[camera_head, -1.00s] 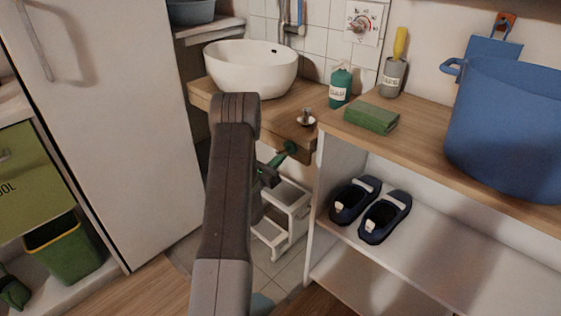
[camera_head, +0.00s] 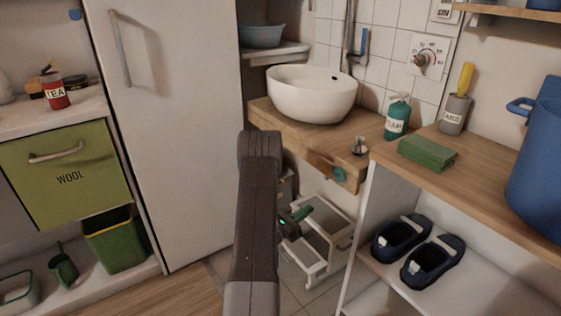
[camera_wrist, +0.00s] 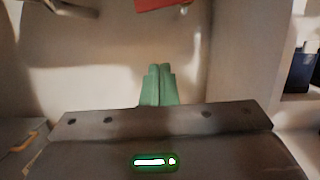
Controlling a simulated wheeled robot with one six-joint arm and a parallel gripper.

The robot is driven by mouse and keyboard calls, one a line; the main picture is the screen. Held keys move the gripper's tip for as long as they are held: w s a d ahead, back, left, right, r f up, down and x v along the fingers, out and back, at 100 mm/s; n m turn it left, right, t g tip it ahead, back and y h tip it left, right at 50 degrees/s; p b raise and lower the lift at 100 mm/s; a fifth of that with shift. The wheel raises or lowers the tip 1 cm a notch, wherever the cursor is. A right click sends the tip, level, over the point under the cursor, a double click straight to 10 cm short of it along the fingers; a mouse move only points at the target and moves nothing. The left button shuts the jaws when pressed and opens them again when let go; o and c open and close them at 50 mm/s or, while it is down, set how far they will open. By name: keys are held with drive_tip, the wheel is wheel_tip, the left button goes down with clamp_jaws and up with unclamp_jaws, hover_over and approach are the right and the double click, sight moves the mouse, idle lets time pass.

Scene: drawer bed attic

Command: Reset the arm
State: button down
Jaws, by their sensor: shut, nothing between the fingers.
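My dark grey arm rises through the middle of the head view. My gripper (camera_head: 303,213) shows just right of it, with green fingers in front of the white step stool (camera_head: 325,240) and below the wooden sink counter. In the wrist view the green fingers (camera_wrist: 158,85) are pressed together with nothing between them. They point at a pale, blurred surface. I cannot tell the exact gap between the gripper and the stool.
To the right, a shelf unit (camera_head: 480,170) holds dark shoes (camera_head: 433,261), a green block (camera_head: 428,153) and a blue pot (camera_head: 540,160). A tall white door (camera_head: 175,130) stands left.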

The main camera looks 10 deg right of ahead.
drive_tip(key=w+d+r, duration=0.4)
drive_tip(key=d+r, duration=0.1)
drive_tip(key=d, duration=0.3)
drive_tip(key=shift+w+d+r, duration=0.25)
drive_tip(key=shift+d+r, duration=0.1)
idle(0.5)
